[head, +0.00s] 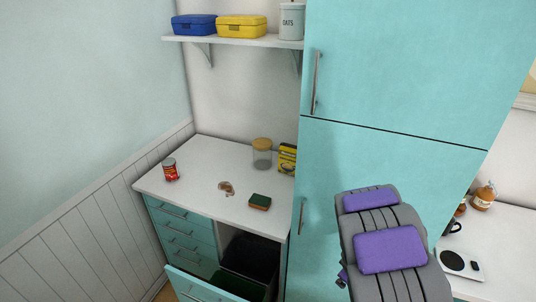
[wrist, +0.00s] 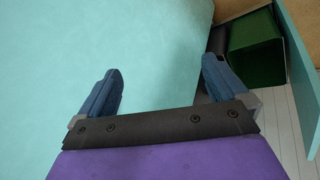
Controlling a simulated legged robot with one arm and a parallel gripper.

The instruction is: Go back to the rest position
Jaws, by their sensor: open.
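My gripper (wrist: 161,68) shows in the wrist view with its two blue fingers spread wide apart. Nothing is between them. Behind the fingers is a broad turquoise surface, with a green bin (wrist: 253,45) at the upper right. In the head view my grey and purple arm is at the lower right, in front of the tall turquoise fridge (head: 390,70). The arm hides the gripper's fingers in that view.
The left counter (head: 200,170) holds a red can (head: 170,169), a glass jar (head: 262,155), a yellow box (head: 287,158), a sponge (head: 260,202) and brown scraps (head: 226,187). Below, a pull-out bin drawer (head: 195,287) stands open. A right counter (head: 505,225) carries a scale (head: 458,263).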

